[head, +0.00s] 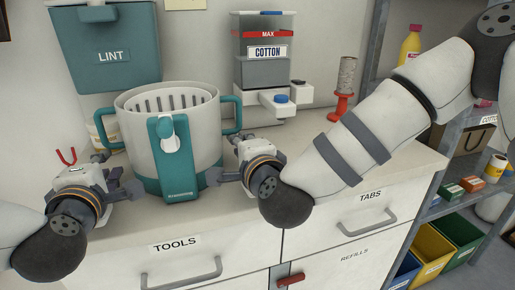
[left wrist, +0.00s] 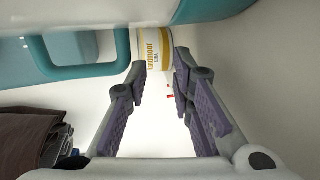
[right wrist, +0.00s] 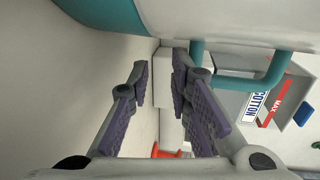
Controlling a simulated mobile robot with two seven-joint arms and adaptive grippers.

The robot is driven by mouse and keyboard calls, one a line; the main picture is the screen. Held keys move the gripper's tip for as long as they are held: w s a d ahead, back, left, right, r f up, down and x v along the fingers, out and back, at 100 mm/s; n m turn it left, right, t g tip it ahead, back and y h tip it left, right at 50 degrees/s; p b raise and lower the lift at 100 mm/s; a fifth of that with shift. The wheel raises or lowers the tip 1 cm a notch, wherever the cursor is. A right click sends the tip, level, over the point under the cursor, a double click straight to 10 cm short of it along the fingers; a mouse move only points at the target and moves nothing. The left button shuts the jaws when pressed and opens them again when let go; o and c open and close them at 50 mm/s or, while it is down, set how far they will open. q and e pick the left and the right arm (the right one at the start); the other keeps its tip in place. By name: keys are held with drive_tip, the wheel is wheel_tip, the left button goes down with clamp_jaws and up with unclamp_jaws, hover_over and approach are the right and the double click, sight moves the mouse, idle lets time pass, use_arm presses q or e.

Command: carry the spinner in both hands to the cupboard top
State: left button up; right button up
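The spinner (head: 142,142) is a grey-white tub with a slotted inner basket, a teal front lever and teal side handles. It appears to stand upright on the cupboard top (head: 330,168). My left gripper (head: 130,184) is beside its lower left side, open and empty. In the left wrist view, the left handle (left wrist: 38,62) is outside the fingers. My right gripper (head: 216,177) is beside the lower right side, also open and empty. In the right wrist view, the right handle (right wrist: 268,72) is outside the fingers. The spinner's underside is hidden.
A red stand with a twine spool (head: 345,78) is further right. Grey shelving (head: 372,40) borders the right. The cupboard top's right front is clear.

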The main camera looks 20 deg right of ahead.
use_arm(q)
drive_tip(key=shift+o, duration=0.7)
drive_tip(key=shift+a, duration=0.35)
use_arm(e)
drive_tip(key=shift+d, duration=0.35)
drive_tip(key=o, duration=0.5)
drive_tip(key=shift+c, duration=0.2)
drive_tip(key=shift+r, duration=0.1)
use_arm(q)
drive_tip(key=s, duration=0.4)
drive_tip(key=s+r, duration=0.1)
drive_tip(key=s, duration=0.1)
drive_tip(key=shift+s+r, duration=0.1)
drive_tip(key=shift+s, duration=0.5)
use_arm(e)
drive_tip(key=shift+s, duration=0.25)
drive_tip(key=s, duration=0.3)
drive_tip(key=s+r, duration=0.1)
drive_tip(key=s, duration=0.3)
drive_tip(key=shift+r, duration=0.2)
drive_tip(key=shift+w, duration=0.1)
